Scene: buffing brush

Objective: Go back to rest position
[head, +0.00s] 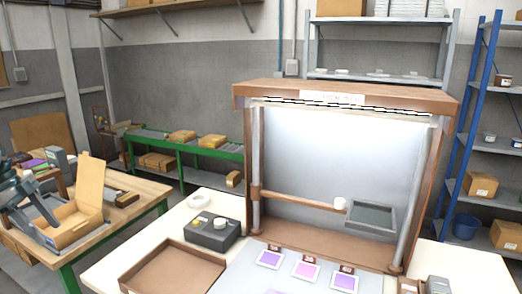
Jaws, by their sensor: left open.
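My left gripper (24,218) is at the far left edge of the head view, dark grey-blue and partly cut off. It is open and hangs beside an open cardboard box (72,232) on the wooden side table (150,188). I see nothing held between its fingers, though they are small in the picture. My right gripper is not in view. I cannot clearly make out a buffing brush. A small dark-handled item (126,198) lies on the side table to the right of the box.
Blue shelving (462,150) stands right. A green-framed conveyor (180,143) runs behind.

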